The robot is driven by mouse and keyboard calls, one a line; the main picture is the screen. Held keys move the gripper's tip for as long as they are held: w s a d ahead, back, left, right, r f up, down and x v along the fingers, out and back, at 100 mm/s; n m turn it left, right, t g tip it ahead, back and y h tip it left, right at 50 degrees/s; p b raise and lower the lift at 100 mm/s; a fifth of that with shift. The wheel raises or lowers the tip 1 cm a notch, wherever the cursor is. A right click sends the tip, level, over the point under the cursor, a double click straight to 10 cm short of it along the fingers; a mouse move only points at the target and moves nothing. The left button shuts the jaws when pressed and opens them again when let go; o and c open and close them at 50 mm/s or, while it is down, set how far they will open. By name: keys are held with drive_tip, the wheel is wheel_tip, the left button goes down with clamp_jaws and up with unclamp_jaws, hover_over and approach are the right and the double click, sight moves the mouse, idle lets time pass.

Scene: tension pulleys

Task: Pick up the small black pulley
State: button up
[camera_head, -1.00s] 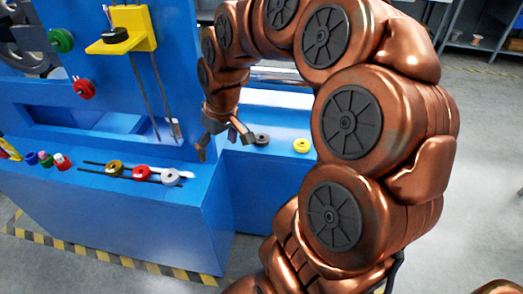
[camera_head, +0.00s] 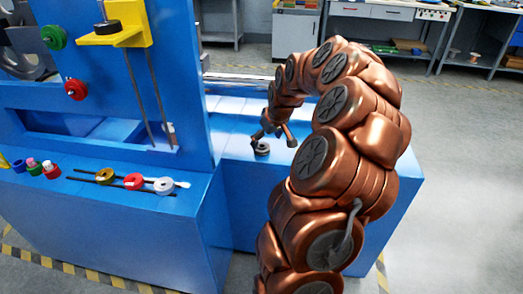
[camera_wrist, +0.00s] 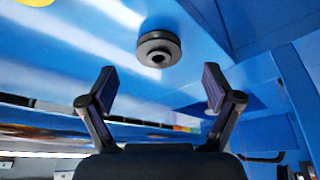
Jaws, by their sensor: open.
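The small black pulley (camera_head: 262,149) sits on the blue bench top, to the right of the tall blue panel. It also shows in the wrist view (camera_wrist: 159,49), upright with its centre hole visible, beyond my fingertips and roughly centred between them. My gripper (camera_head: 272,134) is just above and beside the pulley in the head view. In the wrist view my gripper (camera_wrist: 158,88) has its two fingers spread wide, with nothing between them. The fingers look apart from the pulley.
Gold (camera_head: 104,175), red (camera_head: 133,181) and white (camera_head: 163,185) pulleys lie on the lower ledge. The blue panel (camera_head: 185,75) stands left of my gripper. The bench top around the black pulley is mostly clear.

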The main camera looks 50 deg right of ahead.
sight(263, 145)
drive_tip(key=shift+x, duration=2.5)
drive_tip(key=shift+w+d+r, duration=0.1)
drive_tip(key=shift+d, duration=0.05)
drive_tip(key=c, duration=1.4)
drive_tip(key=shift+r, duration=0.15)
drive_tip(key=shift+r, duration=1.65)
drive_tip(key=s+a, duration=0.1)
drive_tip(key=a, duration=0.4)
drive_tip(key=s+a+r, duration=0.1)
drive_tip(key=s+a, duration=0.1)
drive_tip(key=a, duration=0.3)
drive_tip(key=s+a, duration=0.1)
drive_tip(key=a, duration=0.4)
drive_tip(key=shift+s+a+r, duration=0.15)
drive_tip(key=shift+s+r, duration=0.05)
drive_tip(key=shift+s, duration=0.15)
